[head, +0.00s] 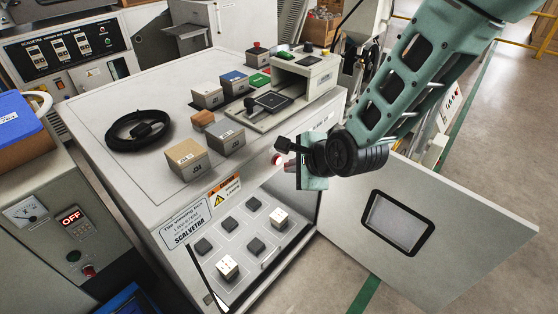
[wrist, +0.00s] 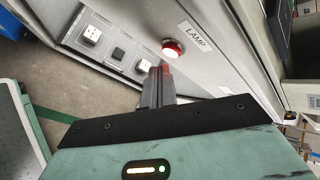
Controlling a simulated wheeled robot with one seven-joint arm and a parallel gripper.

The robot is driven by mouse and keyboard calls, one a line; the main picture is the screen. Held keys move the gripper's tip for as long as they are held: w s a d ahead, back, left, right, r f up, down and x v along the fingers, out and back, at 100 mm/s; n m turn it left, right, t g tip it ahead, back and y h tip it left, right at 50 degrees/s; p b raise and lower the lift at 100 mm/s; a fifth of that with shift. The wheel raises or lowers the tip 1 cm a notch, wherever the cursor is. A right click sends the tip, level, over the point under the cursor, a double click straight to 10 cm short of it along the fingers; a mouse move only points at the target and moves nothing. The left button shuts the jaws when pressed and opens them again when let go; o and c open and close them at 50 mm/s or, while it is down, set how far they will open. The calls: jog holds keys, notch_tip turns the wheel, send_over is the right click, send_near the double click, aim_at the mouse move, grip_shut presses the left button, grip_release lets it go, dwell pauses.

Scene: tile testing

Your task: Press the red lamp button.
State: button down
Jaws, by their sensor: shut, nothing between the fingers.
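The red lamp button (wrist: 172,48) is a round red knob with a pale, bright centre and a metal collar, beside a "LAMP" label (wrist: 197,37). It sits on the grey cabinet front. In the head view the button (head: 277,160) shows just left of my gripper (head: 286,156). In the wrist view my gripper (wrist: 160,72) is shut and empty, its fingertips close to the button's lower left edge in the picture. Whether the fingertips touch the button I cannot tell. Red light shows on the fingers.
The cabinet door (head: 440,240) hangs open at the right. Inside the open compartment, a panel (head: 238,232) holds several black and white tiles. On the cabinet top lie a black cable coil (head: 139,130), several blocks, and a small device (head: 305,75).

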jog(key=s+d, duration=0.1)
jog(key=d, duration=0.1)
jog(key=s+d, duration=0.2)
jog(key=shift+s, duration=0.1)
dwell(0.5)
jog(key=s+d+r+n+g+h, duration=0.2)
jog(key=s+d+r+n, duration=0.15)
jog(key=s+n, duration=0.4)
jog(key=s+d+r+n+g+h, duration=0.1)
jog(key=s+d+r+n+g, duration=0.25)
jog(key=s+n, duration=0.4)
jog(key=s+d+r+n+g+h, duration=0.1)
jog(key=s+d+r+n+h, duration=0.2)
jog(key=s+n, duration=0.5)
notch_tip(320, 180, up, 22)
jog(key=w+p, duration=0.1)
jog(key=p, duration=2)
jog(key=shift+a+y, duration=0.15)
jog(key=shift+y, duration=0.25)
